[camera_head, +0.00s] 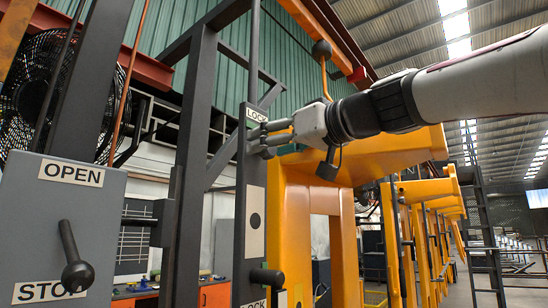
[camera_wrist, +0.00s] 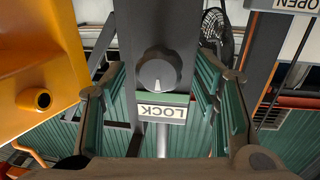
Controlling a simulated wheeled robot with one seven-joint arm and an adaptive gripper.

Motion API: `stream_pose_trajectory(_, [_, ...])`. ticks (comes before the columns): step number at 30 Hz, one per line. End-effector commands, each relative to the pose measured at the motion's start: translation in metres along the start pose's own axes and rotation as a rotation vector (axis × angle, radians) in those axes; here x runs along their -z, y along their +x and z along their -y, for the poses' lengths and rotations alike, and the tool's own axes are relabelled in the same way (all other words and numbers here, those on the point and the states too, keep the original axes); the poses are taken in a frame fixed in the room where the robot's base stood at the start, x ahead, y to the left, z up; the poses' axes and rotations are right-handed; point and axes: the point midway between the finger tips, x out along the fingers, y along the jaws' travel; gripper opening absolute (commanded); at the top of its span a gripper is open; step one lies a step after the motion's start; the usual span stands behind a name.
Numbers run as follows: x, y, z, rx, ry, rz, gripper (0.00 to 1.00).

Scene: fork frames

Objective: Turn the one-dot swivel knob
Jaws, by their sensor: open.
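A round grey swivel knob (camera_wrist: 159,70) with a white pointer mark sits on a dark grey post (camera_wrist: 130,25) in the wrist view. A LOCK label (camera_wrist: 161,113) appears upside down beside it. My gripper (camera_head: 268,139) is open at the post in the head view, just under the same LOCK label (camera_head: 256,115), and its fingers hide the knob there. In the wrist view its fingers stand on either side of the knob, with visible gaps. A white plate with one black dot (camera_head: 255,221) is on the post below my gripper.
A black cylindrical handle (camera_head: 267,277) sticks out lower on the post, above another LOCK label (camera_head: 255,303). A grey box with OPEN and STOP labels and a black lever (camera_head: 75,262) stands at left. Yellow frames (camera_head: 300,215) stand close on the right.

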Motion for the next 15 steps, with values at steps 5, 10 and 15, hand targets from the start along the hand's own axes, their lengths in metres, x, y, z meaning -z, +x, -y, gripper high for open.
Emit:
stream_pose_trajectory(5, [-0.0004,0.0026,-0.0001,0.0,0.0,0.0,0.55])
stream_pose_trajectory(10, [-0.0005,0.0023,-0.0002,0.0,0.0,0.0,0.46])
stream_pose_trajectory(15, [-0.0005,0.0021,-0.0002,0.0,0.0,0.0,0.08])
